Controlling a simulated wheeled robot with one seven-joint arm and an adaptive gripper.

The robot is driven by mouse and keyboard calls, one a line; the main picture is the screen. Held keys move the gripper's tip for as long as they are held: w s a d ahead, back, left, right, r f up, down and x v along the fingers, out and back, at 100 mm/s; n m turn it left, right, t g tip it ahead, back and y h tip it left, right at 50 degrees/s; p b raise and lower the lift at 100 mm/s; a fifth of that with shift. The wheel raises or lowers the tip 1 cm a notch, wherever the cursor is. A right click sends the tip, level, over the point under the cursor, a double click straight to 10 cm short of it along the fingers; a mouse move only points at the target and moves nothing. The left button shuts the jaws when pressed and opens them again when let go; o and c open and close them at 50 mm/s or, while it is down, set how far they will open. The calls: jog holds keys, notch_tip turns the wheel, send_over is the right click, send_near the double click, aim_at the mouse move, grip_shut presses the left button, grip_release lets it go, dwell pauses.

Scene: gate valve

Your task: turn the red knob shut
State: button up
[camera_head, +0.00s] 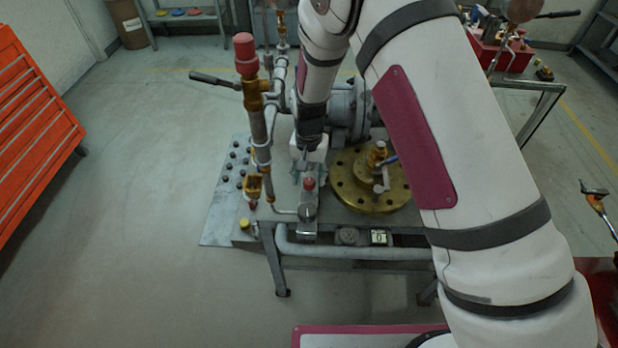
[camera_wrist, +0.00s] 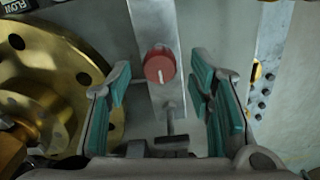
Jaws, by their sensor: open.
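The red knob (camera_wrist: 159,66) is a small round knob with a white mark, on a grey metal bar (camera_wrist: 152,22). In the wrist view it lies ahead of my gripper (camera_wrist: 164,92), between the lines of its two green-padded fingers. The fingers are spread apart and nothing is between their pads. In the head view the red knob (camera_head: 309,184) stands on the bench just in front of my gripper (camera_head: 305,160), which is partly hidden by its own wrist. I cannot tell the exact gap between fingertips and knob.
A brass flange (camera_head: 371,180) lies right of the knob in the head view. A vertical pipe with a red cap (camera_head: 245,55) stands to the left, with a dark lever (camera_head: 215,80). An orange cabinet (camera_head: 35,120) is far left. The floor between is clear.

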aim_at(309, 180)
notch_tip(309, 180, up, 11)
jog(key=shift+f, duration=0.2)
dwell(0.5)
